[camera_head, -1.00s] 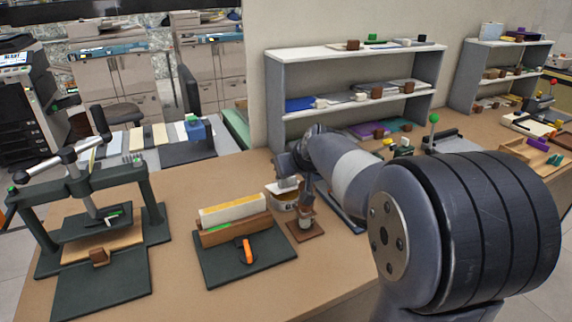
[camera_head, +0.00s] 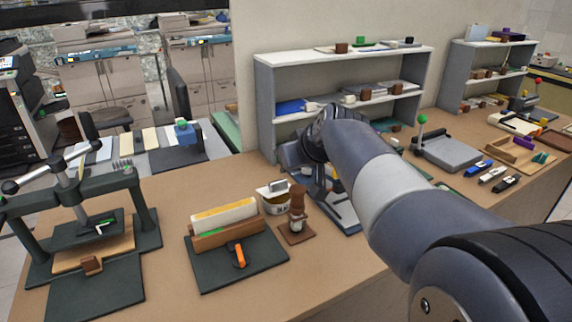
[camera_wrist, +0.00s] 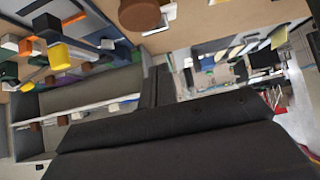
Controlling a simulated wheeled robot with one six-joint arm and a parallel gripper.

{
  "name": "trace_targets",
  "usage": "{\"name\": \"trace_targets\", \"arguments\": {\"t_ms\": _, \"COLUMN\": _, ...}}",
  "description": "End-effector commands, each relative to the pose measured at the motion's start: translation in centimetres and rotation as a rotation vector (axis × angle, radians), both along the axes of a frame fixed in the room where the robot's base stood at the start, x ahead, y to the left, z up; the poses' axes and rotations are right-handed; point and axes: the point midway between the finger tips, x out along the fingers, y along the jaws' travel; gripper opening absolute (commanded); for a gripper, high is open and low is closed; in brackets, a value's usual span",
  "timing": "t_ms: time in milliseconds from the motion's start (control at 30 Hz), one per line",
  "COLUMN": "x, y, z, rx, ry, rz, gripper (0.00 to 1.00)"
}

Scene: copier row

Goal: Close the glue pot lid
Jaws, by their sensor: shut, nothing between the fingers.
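The glue pot (camera_head: 274,204) is a small white tub with a dark label, standing on the counter in the head view. A grey-white lid (camera_head: 277,187) stands up at its top, so the pot looks open; its exact tilt is too small to tell. My gripper (camera_wrist: 157,72) shows as dark fingers in the wrist view, shut and empty. In the head view it is behind or beside my wrist, right of and behind the pot, and hard to make out. I see no contact with the lid.
A brown wooden piece on a small mat (camera_head: 297,237) stands just right of the pot. A binding jig with a pad (camera_head: 224,215) lies to the left, with a press (camera_head: 90,225) beyond it. Shelves (camera_head: 340,95) stand behind. The front counter edge is clear.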

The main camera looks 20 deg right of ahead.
Motion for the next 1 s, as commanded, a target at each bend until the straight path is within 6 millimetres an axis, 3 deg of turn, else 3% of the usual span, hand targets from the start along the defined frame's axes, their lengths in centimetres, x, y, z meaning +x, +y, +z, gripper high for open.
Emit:
{"name": "trace_targets", "arguments": {"t_ms": 167, "x": 0.3, "y": 0.1, "z": 1.6, "rx": -0.002, "ry": 0.039, "rz": 0.008, "gripper": 0.0}}
{"name": "trace_targets", "arguments": {"t_ms": 400, "x": 2.9, "y": 0.7, "z": 4.9, "rx": -0.028, "ry": 0.216, "rz": 0.025, "gripper": 0.0}}
{"name": "trace_targets", "arguments": {"t_ms": 600, "x": 4.5, "y": 0.9, "z": 6.3, "rx": -0.061, "ry": 0.345, "rz": 0.013, "gripper": 0.0}}
{"name": "trace_targets", "arguments": {"t_ms": 833, "x": 5.1, "y": 0.9, "z": 6.2, "rx": -0.081, "ry": 0.405, "rz": 0.001, "gripper": 0.0}}
{"name": "trace_targets", "arguments": {"t_ms": 1000, "x": 5.7, "y": 1.0, "z": 4.4, "rx": -0.081, "ry": 0.409, "rz": 0.001, "gripper": 0.0}}
